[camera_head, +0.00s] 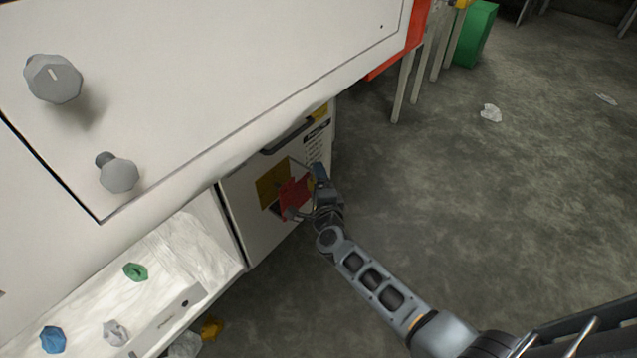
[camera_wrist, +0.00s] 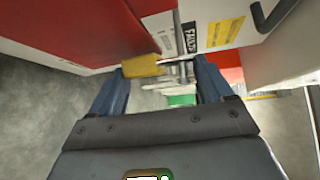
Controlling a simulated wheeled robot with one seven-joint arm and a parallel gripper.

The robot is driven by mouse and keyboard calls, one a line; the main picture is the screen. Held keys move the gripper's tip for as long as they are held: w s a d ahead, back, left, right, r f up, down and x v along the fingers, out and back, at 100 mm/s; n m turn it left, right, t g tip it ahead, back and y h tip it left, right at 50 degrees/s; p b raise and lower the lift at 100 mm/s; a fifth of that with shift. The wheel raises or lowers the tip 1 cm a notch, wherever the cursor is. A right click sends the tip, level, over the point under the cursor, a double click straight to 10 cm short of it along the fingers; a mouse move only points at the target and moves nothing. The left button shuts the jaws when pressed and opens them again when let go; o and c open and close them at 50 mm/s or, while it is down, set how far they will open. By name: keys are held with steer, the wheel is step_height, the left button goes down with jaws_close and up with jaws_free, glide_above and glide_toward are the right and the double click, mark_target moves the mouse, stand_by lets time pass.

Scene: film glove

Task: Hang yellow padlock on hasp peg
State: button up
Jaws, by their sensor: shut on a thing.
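My gripper (camera_wrist: 160,70) is shut on the yellow padlock (camera_wrist: 146,66), which sits between the fingertips in the wrist view. Grey metal parts beside it lie near the right finger; I cannot tell the shackle from the peg there. In the head view my gripper (camera_head: 316,186) is at the front of a white cabinet door, and a bit of the yellow padlock (camera_head: 310,184) shows beside it. A red plate (camera_head: 293,192) is on the door just left of the gripper. I cannot make out the hasp peg or whether the padlock touches it.
The white cabinet door (camera_head: 262,228) has a dark handle (camera_head: 287,136) above the gripper. A white counter with grey knobs (camera_head: 54,79) overhangs at upper left. A shelf at lower left holds a green knob (camera_head: 135,271) and a blue knob (camera_head: 53,339). The floor at right is mostly clear.

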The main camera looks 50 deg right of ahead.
steer(key=o, duration=1.1)
steer(key=p+v, duration=0.2)
steer(key=v, duration=0.6)
steer(key=shift+p, duration=0.4)
